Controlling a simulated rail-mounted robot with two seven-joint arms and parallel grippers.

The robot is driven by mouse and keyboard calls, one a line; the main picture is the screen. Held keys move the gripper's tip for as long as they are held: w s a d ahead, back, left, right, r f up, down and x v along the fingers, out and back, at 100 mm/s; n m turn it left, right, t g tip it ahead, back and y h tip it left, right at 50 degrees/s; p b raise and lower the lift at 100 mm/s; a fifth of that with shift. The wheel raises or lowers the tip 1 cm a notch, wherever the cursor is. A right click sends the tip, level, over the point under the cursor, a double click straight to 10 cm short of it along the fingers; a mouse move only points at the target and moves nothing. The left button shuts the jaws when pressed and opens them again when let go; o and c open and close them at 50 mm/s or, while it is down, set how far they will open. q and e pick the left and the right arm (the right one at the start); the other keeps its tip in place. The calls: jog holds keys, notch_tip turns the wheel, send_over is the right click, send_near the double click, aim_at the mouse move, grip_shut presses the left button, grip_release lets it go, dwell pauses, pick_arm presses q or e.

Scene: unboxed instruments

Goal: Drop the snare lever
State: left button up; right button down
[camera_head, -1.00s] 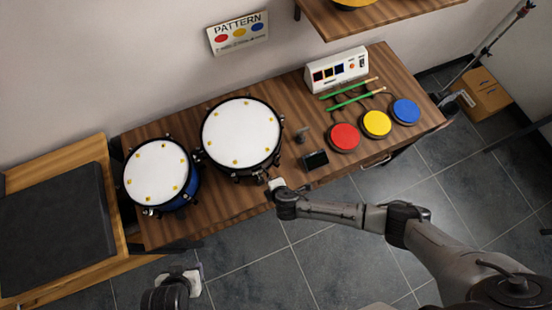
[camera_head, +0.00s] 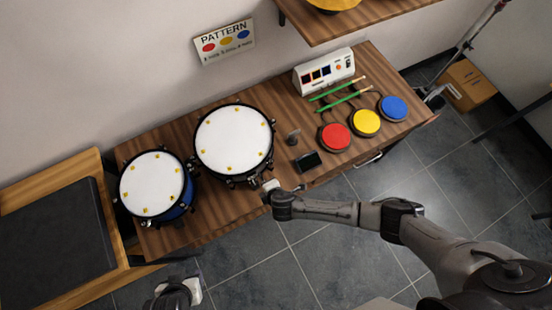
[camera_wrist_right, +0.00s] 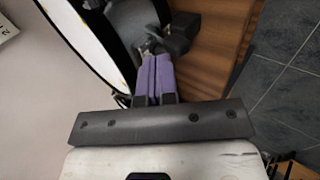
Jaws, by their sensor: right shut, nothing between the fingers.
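The larger drum (camera_head: 234,140), with a white head and dark rim, stands left of the table's middle. A dark lever-like fitting (camera_wrist_right: 180,34) sits on its side in the right wrist view; I take it for the snare lever. My right gripper (camera_head: 260,182) is at the drum's front edge. Its purple fingers (camera_wrist_right: 155,62) are shut together with nothing between them. Their tips are right beside the fitting; I cannot tell whether they touch it. My left gripper (camera_head: 184,292) is low in the head view, away from the table; its fingers are not clear.
A smaller drum (camera_head: 156,184) stands to the left. A small dark box (camera_head: 307,161) lies right of the larger drum, with red (camera_head: 335,137), yellow (camera_head: 366,123) and blue (camera_head: 394,108) pads beyond. Green sticks (camera_head: 337,98) lie by a white console (camera_head: 324,72).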

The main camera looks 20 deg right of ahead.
pick_arm(q)
notch_tip(320, 180, up, 3)
jog(key=shift+w+d+f+p, duration=0.1)
jog(key=shift+f+p, duration=0.05)
jog(key=shift+p, duration=0.65)
pick_arm(e)
jog(key=v, duration=1.1)
pick_arm(q)
jog(key=shift+a, duration=0.2)
pick_arm(e)
jog(key=shift+s+f, duration=0.1)
jog(key=shift+m, duration=0.3)
